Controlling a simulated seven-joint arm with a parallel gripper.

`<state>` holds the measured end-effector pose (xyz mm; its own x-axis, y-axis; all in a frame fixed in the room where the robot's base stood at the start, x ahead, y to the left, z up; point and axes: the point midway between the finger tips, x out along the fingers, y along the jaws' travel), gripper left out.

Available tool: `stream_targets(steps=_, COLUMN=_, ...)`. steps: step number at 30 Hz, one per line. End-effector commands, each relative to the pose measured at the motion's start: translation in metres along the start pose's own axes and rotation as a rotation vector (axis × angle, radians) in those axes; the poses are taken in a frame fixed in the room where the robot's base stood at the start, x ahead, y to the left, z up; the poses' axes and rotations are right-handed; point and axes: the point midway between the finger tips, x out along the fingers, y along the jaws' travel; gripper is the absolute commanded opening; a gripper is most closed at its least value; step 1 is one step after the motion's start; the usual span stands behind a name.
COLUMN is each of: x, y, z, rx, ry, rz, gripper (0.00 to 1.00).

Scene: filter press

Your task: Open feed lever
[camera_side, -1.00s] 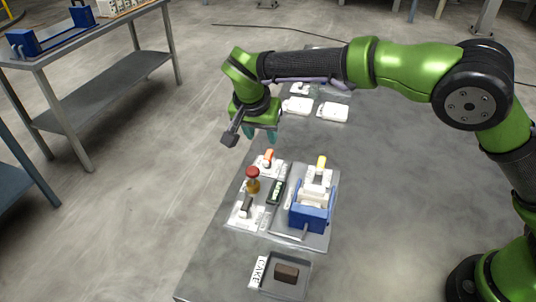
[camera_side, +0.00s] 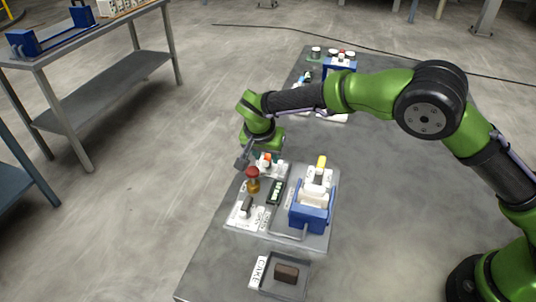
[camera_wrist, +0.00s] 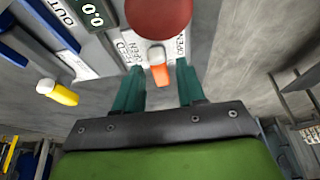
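The feed lever has an orange handle on a white hub (camera_wrist: 156,54), in front of a label with partly readable text, "OPEN" among it. The lever (camera_side: 266,158) also shows in the side view, just below my gripper. My gripper (camera_wrist: 159,70) is open, with its two teal fingers apart. In the wrist view the orange handle appears in the gap between the fingertips, with space on both sides; I cannot tell whether they are level with it. In the side view the fingers are mostly hidden.
A red knob (camera_side: 252,171) stands close to the lever and looms large at the top of the wrist view. A dark display (camera_side: 276,191), a blue press (camera_side: 310,214) with a yellow-tipped lever (camera_side: 321,163) and a cake tray (camera_side: 304,285) stand nearby.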

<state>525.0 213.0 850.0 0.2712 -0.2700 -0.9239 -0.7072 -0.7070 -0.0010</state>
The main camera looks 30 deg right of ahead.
Motion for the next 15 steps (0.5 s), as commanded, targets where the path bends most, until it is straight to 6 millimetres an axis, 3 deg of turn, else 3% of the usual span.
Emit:
stream_targets(steps=1, x=-0.0002, y=0.0, z=-0.0001, rx=0.0, ry=0.0, rz=0.0, gripper=0.31)
stream_targets(steps=7, x=-0.0004, y=0.0, z=-0.0001, rx=0.0, ry=0.0, rz=0.0, gripper=0.0)
stream_targets(steps=15, x=-0.0005, y=0.0002, z=-0.0001, rx=-0.011, ry=0.0, rz=-0.005, gripper=0.0)
